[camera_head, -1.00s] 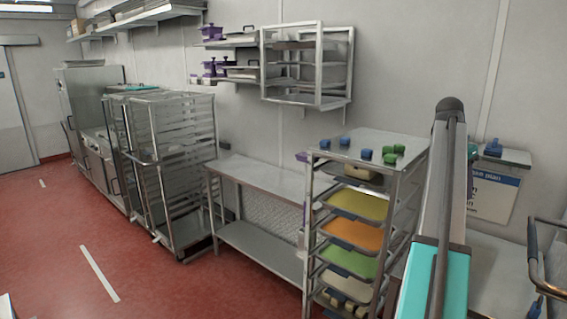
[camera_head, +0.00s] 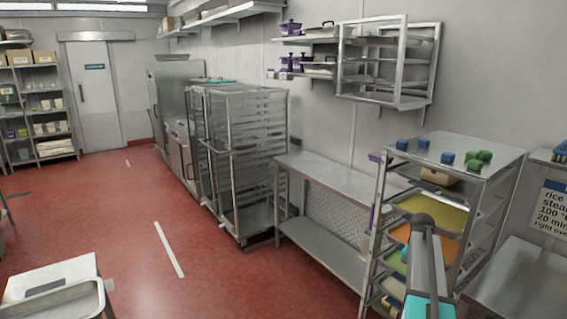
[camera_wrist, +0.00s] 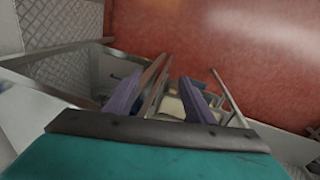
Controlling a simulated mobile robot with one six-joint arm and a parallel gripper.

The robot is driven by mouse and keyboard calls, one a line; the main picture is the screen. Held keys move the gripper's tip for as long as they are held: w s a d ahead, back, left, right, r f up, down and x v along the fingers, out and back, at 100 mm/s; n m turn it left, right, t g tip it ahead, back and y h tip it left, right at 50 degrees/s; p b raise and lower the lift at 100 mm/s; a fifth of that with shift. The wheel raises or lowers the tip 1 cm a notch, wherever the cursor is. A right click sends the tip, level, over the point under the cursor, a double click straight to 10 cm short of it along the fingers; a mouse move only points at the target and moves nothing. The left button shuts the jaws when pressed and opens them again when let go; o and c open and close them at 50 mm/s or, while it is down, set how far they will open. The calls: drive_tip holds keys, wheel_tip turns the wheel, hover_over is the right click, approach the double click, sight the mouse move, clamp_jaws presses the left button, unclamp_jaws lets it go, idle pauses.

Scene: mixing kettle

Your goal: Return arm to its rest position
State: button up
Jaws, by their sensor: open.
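My gripper (camera_wrist: 160,92) shows in the wrist view as two purple fingers standing apart, with nothing held between them. The finger tips point toward a tray rack below, where a pale container is partly visible behind them. In the head view only part of my arm shows, a grey link with a teal section at the lower right, in front of the tray rack (camera_head: 487,198). The gripper itself cannot be made out there.
The rack carries blue and green pieces on top and coloured trays inside. A steel table (camera_head: 335,186) and a wheeled rack (camera_head: 247,165) stand to its left. A pale tray (camera_head: 60,305) is at the lower left. Red floor (camera_head: 130,215) is open on the left.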

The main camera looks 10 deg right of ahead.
drive_tip(key=s+a+f+n+g+y+b, duration=0.1)
drive_tip(key=s+a+f+n, duration=0.2)
drive_tip(key=a+f, duration=1.05)
drive_tip(key=s+a+f+n+b, duration=0.1)
drive_tip(key=s+a+f+n, duration=0.2)
drive_tip(key=a+f, duration=1.05)
drive_tip(key=s+a+f+n+g, duration=0.1)
drive_tip(key=s+a+f+n, duration=0.1)
drive_tip(key=s+a+f, duration=0.3)
drive_tip(key=s+a+f+n+g+b, duration=0.1)
drive_tip(key=s+a+f+n, duration=0.1)
drive_tip(key=s+a+f, duration=0.3)
drive_tip(key=s+a+f+n+g+b, duration=0.1)
drive_tip(key=s+a+f, duration=0.3)
drive_tip(key=s+a, duration=0.5)
drive_tip(key=s+n, duration=0.1)
drive_tip(key=s, duration=0.4)
drive_tip(key=shift+s+a+f+n, duration=0.2)
drive_tip(key=shift+a+f+n, duration=0.1)
drive_tip(key=shift+a+f, duration=0.1)
